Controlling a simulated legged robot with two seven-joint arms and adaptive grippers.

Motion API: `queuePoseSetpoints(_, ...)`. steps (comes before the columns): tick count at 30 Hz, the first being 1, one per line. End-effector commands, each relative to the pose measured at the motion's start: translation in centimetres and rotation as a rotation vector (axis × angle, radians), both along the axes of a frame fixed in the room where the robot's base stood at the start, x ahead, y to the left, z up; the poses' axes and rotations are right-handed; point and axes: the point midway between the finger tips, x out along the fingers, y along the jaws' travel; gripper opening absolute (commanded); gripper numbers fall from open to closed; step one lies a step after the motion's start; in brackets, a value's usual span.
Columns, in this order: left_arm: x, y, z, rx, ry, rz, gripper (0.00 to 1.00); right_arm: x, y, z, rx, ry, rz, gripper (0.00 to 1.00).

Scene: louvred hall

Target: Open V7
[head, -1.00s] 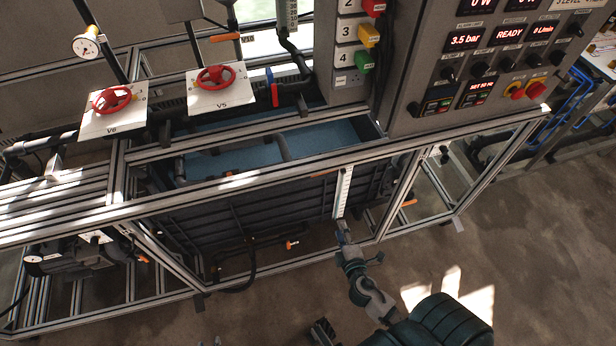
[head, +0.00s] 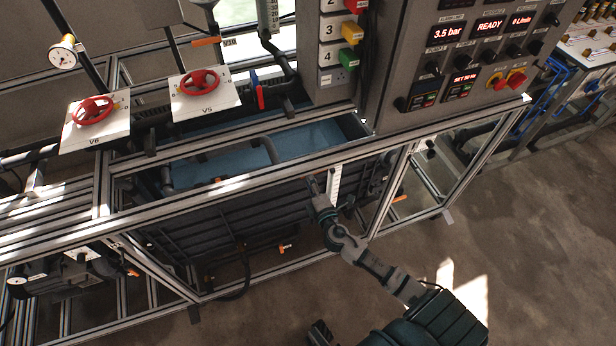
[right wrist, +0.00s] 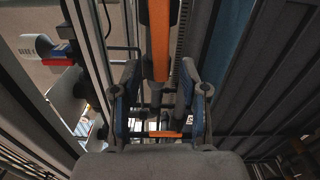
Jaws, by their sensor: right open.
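No V7 label is readable in either view, so I cannot tell for sure which valve is V7. My right gripper (head: 313,186) is at the front of the frame, beside a white scale strip. In the right wrist view, its two blue-padded fingers (right wrist: 158,80) are apart, with nothing clamped between them. A long orange handle (right wrist: 159,38) stands upright ahead, in line with the gap between the fingers. A second, smaller orange piece (right wrist: 165,134) shows lower down, between the finger bases. My left gripper cannot be made out.
Metal frame rails (head: 250,180) run across in front of the blue tank (head: 305,141). Red handwheels V6 (head: 93,110) and V5 (head: 199,82) sit on white plates. An orange V10 handle (head: 206,42) is at the back. The control panel (head: 400,60) stands right. Floor in front is open.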

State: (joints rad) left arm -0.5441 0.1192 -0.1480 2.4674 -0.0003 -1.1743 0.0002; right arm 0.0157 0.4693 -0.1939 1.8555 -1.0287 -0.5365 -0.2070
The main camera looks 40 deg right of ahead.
Motion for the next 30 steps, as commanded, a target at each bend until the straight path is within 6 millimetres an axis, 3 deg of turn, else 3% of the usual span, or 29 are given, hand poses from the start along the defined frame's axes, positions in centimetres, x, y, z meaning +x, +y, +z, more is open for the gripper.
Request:
queuePoseSetpoints(6,0.5,-0.3,0.1,-0.009,-0.027,0.0,0.4,1.9,-0.6,-0.1,0.001,0.001,0.001,0.44)
queuePoseSetpoints(15,0.6,-0.4,0.2,-0.013,-0.03,0.0,0.4,2.1,-0.5,-0.1,0.0,0.001,0.001,0.44)
queuePoseSetpoints(20,0.6,-0.4,0.2,-0.013,-0.03,0.0,0.4,2.1,-0.4,0.0,0.0,0.001,0.0,0.04)
queuePoseSetpoints(21,0.6,-0.4,0.2,-0.013,-0.03,0.0,0.4,2.1,-0.4,0.0,0.0,0.001,0.001,0.0)
queuePoseSetpoints(30,0.5,-0.3,0.2,-0.009,-0.028,-0.001,0.4,2.1,-0.4,0.1,0.052,-0.008,0.002,0.0)
